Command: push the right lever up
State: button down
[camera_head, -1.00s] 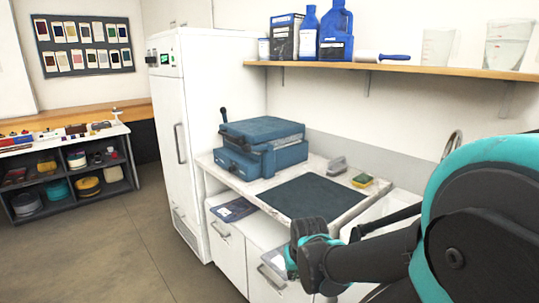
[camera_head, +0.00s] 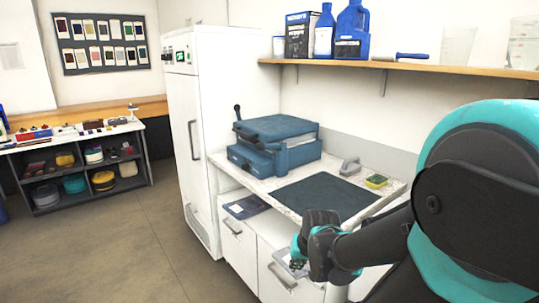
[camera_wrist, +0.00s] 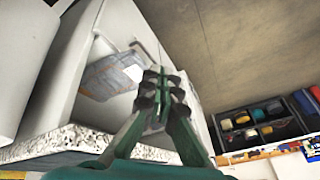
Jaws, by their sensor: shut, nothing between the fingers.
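A blue press (camera_head: 270,142) stands on the speckled counter. A dark lever (camera_head: 237,112) with a round knob stands upright at its left side. A blue upright piece (camera_head: 281,160) shows at its front right corner; I cannot tell whether it is a lever. My gripper (camera_head: 300,258) is in front of the counter, below and to the right of the press and apart from it. In the wrist view my gripper (camera_wrist: 162,88) has its fingertips together with nothing between them. No lever shows in that view.
A dark mat (camera_head: 325,196), a grey-handled tool (camera_head: 350,166) and a sponge (camera_head: 376,181) lie on the counter. A tall white cabinet (camera_head: 215,120) stands left of the press. A wooden shelf (camera_head: 420,66) with bottles hangs above. The floor (camera_head: 110,245) at left is clear.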

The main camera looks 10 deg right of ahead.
jog(key=w+a+r+m+t+y, duration=0.2)
jog(key=w+a+r+m+y, duration=0.15)
jog(key=w+m, duration=0.5)
jog(key=w+a+r+m+t+y, duration=0.25)
jog(key=w+r+m, duration=0.25)
jog(key=w, duration=0.6)
jog(key=w+d+r+m+t, duration=0.2)
jog(key=w+m, duration=0.3)
jog(key=w+d+r+m+t+y, duration=0.1)
jog(key=w+d+r+m+t, duration=0.1)
jog(key=w+d+m, duration=0.1)
jog(key=w+d+r+m+t, duration=0.1)
jog(key=w+d+m+t, duration=0.1)
jog(key=w+m, duration=0.4)
jog(key=shift+w+d+r+m+t+y, duration=0.3)
jog(key=shift+d+r+m+t, duration=0.1)
jog(key=shift+d+m, duration=0.3)
jog(key=shift+w+d+r+m, duration=0.1)
jog(key=shift+w+d+m, duration=0.2)
jog(key=shift+m, duration=0.25)
